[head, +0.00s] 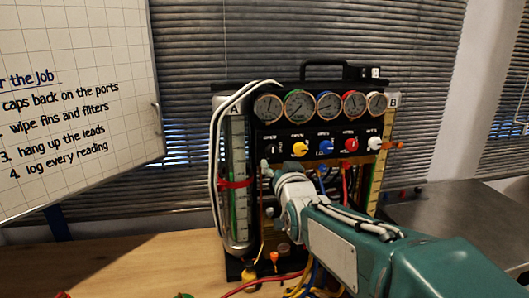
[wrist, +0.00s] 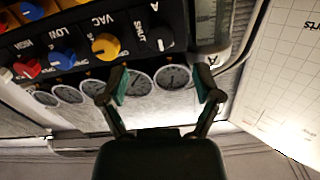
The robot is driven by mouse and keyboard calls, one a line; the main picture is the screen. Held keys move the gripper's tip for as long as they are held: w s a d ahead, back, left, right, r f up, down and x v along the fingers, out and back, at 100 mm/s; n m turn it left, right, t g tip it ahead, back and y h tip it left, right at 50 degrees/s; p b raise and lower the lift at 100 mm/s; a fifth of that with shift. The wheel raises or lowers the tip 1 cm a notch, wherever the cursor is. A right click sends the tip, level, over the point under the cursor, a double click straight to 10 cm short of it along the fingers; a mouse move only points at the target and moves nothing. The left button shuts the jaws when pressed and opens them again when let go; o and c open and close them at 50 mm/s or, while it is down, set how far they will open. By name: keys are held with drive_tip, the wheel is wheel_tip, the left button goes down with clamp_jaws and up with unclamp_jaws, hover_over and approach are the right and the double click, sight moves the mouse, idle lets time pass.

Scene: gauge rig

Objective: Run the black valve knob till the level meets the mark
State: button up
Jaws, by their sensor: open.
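The black knob (wrist: 160,39) is at the panel's end nearest tube A, beside the yellow knob (wrist: 105,46) in the wrist view. My gripper (wrist: 163,88) is open and empty, its fingers spread apart in front of the gauge faces. The black knob lies beyond the fingertips, between their lines, and looks untouched. In the head view my gripper (head: 279,167) is just below the knob row and hides part of the panel. Tube A (head: 237,150) stands at the rig's left with a red band (head: 235,184) around it. Green shows in its lower part; the exact level is unclear.
Blue (head: 326,147), red (head: 350,145) and white (head: 375,143) knobs continue the row under several gauges (head: 299,105). A white hose (head: 214,150) loops beside tube A. Coloured hoses (head: 300,287) crowd the rig's foot. Bare wooden bench (head: 130,262) lies left.

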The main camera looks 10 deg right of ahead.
sight(273, 153)
drive_tip(key=w, duration=0.8)
drive_tip(key=shift+w, duration=0.1)
clamp_jaws()
